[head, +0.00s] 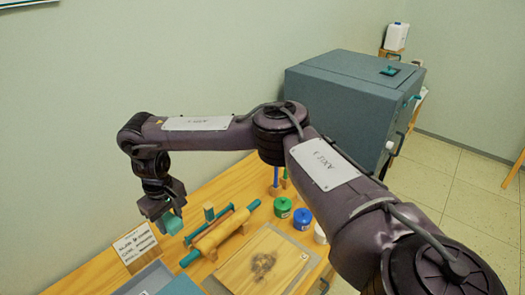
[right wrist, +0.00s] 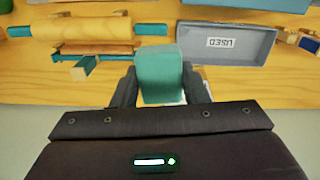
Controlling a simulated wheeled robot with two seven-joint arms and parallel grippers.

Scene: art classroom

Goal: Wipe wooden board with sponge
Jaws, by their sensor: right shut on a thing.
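The wooden board (head: 238,268) lies on the table at the bottom of the head view, with a dark smudge near its middle. My right gripper (head: 168,213) is shut on a teal block, the sponge (head: 174,226). It holds the sponge to the left of the board, beyond the rolling pin. In the right wrist view the sponge (right wrist: 160,72) sits between the two dark fingers of the right gripper (right wrist: 160,90). My left gripper is not in view.
A rolling pin (head: 222,234) with teal handles lies between the sponge and the board. A grey tray (right wrist: 230,62) labelled "USED" and a lettered card (head: 137,247) are near the gripper. Green (head: 283,207) and blue (head: 302,219) jars stand behind the board. A large grey cabinet (head: 345,95) stands beyond.

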